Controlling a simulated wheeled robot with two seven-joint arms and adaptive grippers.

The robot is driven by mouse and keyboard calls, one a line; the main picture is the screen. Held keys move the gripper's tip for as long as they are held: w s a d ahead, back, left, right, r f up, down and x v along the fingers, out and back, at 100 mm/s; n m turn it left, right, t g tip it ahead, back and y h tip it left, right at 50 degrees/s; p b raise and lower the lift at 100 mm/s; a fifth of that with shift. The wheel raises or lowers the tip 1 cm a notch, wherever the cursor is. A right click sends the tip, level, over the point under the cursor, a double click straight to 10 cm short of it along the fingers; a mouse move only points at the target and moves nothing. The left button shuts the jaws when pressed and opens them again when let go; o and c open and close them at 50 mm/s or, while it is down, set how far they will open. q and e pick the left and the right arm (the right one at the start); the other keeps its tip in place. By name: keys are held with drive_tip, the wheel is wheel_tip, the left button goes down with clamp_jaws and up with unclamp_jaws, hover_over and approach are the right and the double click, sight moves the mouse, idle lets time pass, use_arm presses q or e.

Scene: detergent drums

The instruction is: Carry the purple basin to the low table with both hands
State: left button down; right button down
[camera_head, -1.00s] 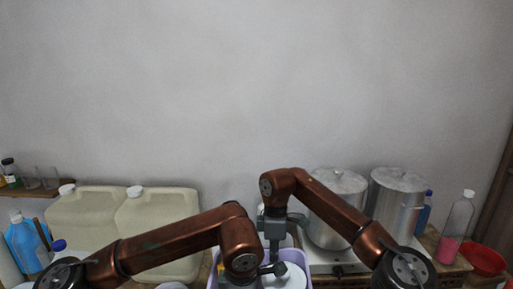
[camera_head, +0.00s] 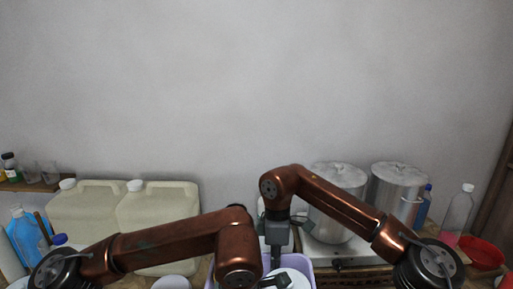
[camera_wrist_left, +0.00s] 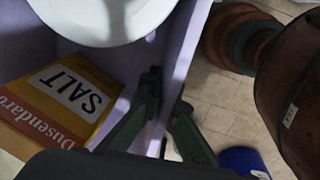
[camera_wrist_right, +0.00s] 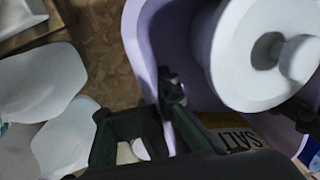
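The purple basin (camera_head: 300,261) is at the bottom centre of the head view, mostly hidden behind my arms. A white round lidded item and a yellow salt box (camera_wrist_left: 62,98) are inside it. My left gripper (camera_wrist_left: 166,95) has its fingers on either side of one basin wall and looks shut on it. In the right wrist view, my right gripper (camera_wrist_right: 170,92) looks shut on the opposite rim of the basin (camera_wrist_right: 150,40). The fingertips are partly hidden in both wrist views. I cannot make out the low table.
Two beige jerrycans (camera_head: 158,212) stand at the left, near a blue bottle (camera_head: 27,238). Two metal pots (camera_head: 338,195) stand behind and right of the basin. A red basin (camera_head: 482,252) is at the far right. White bowls (camera_wrist_right: 40,85) lie beside the basin.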

use_arm(q)
drive_tip(key=shift+s, duration=0.1)
use_arm(e)
drive_tip(key=shift+w, duration=0.1)
